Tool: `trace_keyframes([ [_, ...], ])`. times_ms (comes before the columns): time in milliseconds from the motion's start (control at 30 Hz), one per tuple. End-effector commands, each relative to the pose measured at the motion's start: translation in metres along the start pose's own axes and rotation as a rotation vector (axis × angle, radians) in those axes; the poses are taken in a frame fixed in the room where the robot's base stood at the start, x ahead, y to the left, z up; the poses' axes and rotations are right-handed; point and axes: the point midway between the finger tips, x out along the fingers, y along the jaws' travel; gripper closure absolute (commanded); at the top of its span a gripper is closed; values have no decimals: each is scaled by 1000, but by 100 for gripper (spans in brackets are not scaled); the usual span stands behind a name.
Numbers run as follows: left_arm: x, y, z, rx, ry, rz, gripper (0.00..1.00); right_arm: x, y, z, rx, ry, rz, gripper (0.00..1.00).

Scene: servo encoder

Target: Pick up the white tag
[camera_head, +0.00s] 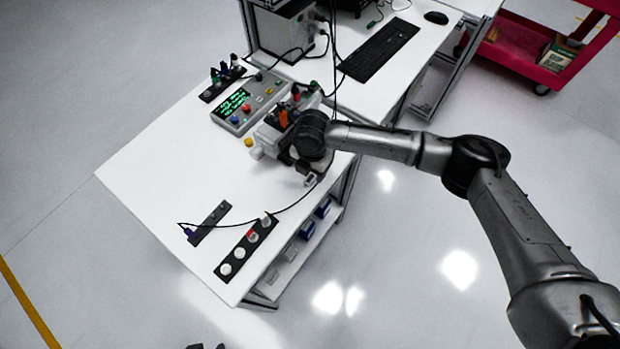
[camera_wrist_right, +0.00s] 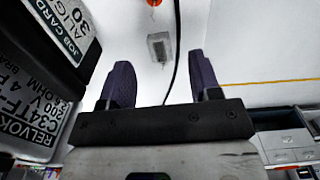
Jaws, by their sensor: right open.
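A small pale rectangular piece with a dark middle, which looks like the white tag (camera_head: 310,181), sits at the table's right edge beside a black cable. In the right wrist view the same pale piece (camera_wrist_right: 160,46) lies ahead, between the fingertips in the picture. My right gripper (camera_wrist_right: 160,62) is open with nothing between its two purple-dark fingers. In the head view its fingers are mostly hidden under my wrist, over the machine parts near the tag. Two dark tips at the bottom edge of the head view may be my left gripper (camera_head: 208,346); its state is unclear.
A grey control box (camera_head: 240,108) with a green display stands behind the right gripper. Labelled dark boxes (camera_wrist_right: 62,40) crowd the left of the wrist view. A black strip with round white parts (camera_head: 246,248) lies near the front edge. The table's left middle is clear.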

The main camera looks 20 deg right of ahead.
Motion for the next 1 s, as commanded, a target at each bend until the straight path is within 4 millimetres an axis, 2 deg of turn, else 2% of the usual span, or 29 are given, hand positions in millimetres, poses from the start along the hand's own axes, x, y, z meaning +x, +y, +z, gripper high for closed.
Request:
trace_keyframes([
  [233,7,1,2,-1,0,1,39,34,0,0,0,1,-4,43],
  [500,6,3,2,-10,1,8,39,37,0,0,-1,0,-1,43],
  [1000,6,3,2,-9,1,8,39,36,0,0,0,0,-1,90],
])
